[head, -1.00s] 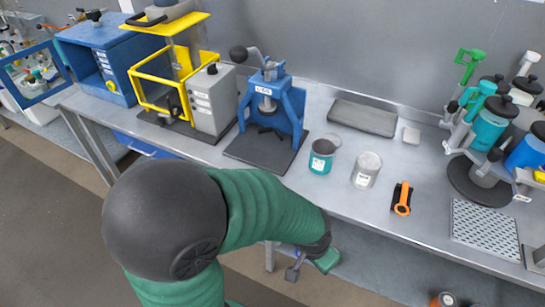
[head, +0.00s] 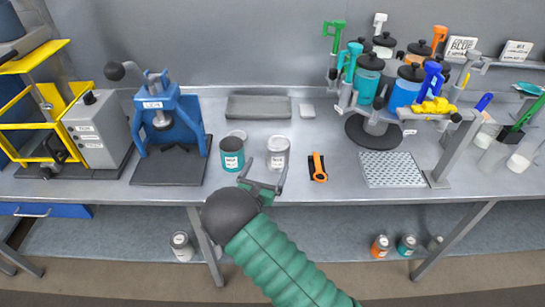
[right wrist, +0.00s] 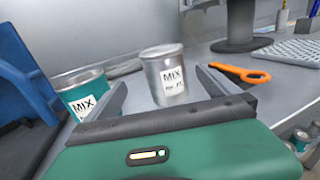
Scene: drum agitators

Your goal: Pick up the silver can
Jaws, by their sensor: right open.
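The silver can (head: 278,151) stands upright on the grey bench, with a white label reading MIX. It also shows in the right wrist view (right wrist: 161,74), lidded and upright, between and beyond my finger tips. My right gripper (head: 262,178) is open and empty at the bench's front edge, just in front of the can. In the right wrist view its two fingers (right wrist: 162,95) are spread to either side of the can; I cannot tell whether they touch it. My left gripper is not in view.
A teal can (head: 232,155) stands close to the left of the silver can. An orange-handled tool (head: 318,168) lies to the right. A blue press (head: 167,125) stands further left. A dispenser carousel (head: 375,130) and a perforated plate (head: 392,169) are at right.

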